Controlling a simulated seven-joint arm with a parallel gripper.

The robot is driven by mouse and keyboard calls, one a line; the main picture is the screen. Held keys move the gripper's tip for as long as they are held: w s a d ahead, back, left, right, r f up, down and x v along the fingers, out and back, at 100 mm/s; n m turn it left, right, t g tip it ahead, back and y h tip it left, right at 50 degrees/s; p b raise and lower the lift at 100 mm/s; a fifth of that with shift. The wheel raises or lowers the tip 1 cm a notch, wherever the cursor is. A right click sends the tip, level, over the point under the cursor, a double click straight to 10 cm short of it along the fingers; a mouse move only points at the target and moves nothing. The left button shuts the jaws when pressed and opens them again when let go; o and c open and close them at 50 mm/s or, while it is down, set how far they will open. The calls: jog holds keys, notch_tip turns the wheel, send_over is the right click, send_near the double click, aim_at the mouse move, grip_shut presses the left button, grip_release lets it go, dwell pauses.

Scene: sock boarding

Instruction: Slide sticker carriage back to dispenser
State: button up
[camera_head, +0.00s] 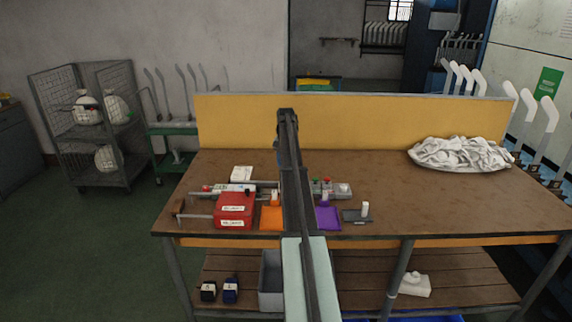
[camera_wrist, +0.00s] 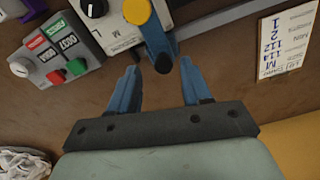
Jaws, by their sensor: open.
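My gripper (camera_wrist: 161,72) is open in the wrist view, with its two blue fingers apart. A dark rounded knob (camera_wrist: 162,63) on the end of a blue bar (camera_wrist: 148,28) sits between the fingertips. I see no clear contact between fingers and knob. The bar runs up past a yellow disc (camera_wrist: 137,11) beside a pale machine body (camera_wrist: 108,30) with a black dial. I cannot tell for sure which of these parts is the sticker carriage and which the dispenser. In the head view my arm hides the gripper and this part of the bench.
A grey button box (camera_wrist: 55,55) stands beside the machine. A handwritten card (camera_wrist: 286,45) lies on the other side. In the head view, a red box (camera_head: 235,203), an orange tray (camera_head: 271,220) and a purple tray (camera_head: 328,219) line the front. White socks (camera_head: 460,154) lie at right.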

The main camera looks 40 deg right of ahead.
notch_tip(320, 180, up, 13)
dwell(0.4)
dwell(0.5)
